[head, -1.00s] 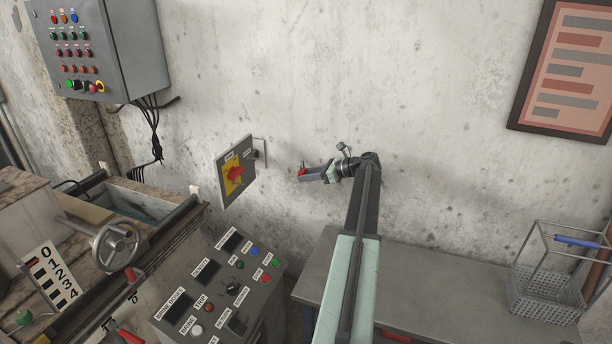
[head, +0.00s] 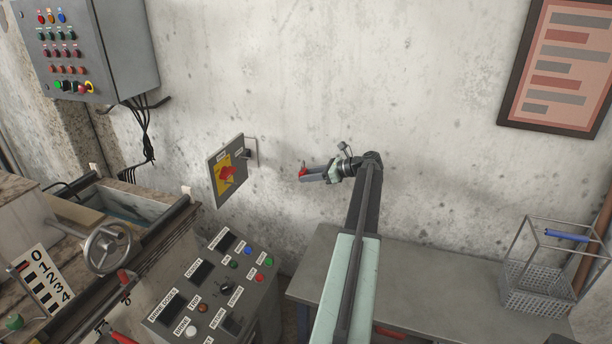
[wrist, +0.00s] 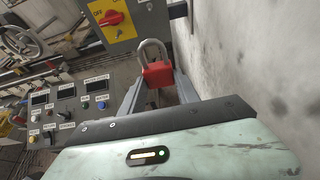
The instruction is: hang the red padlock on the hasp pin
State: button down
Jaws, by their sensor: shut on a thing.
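My gripper (head: 306,175) is shut on the red padlock (wrist: 157,75), whose body sits between the two fingers in the wrist view. Its grey shackle points away from my gripper, toward the switch box. In the head view the padlock (head: 303,171) is a small red patch at the fingertips. The grey switch box (head: 238,189) with a yellow plate and a red rotary handle (head: 226,175) is on the wall, left of my gripper and apart from it. A dark pin-like part (head: 246,154) sits at its upper right; I cannot tell its exact shape.
A control console (head: 207,296) stands below the switch box. A handwheel (head: 107,247) is at the left. A bench (head: 440,290) with a wire basket (head: 540,290) is at the right. The concrete wall runs close beside my gripper. The air between gripper and switch box is clear.

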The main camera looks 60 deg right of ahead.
jog(key=shift+s+d, duration=0.25)
jog(key=shift+s, duration=0.85)
jog(key=shift+s+d, duration=0.25)
jog(key=shift+s, duration=0.8)
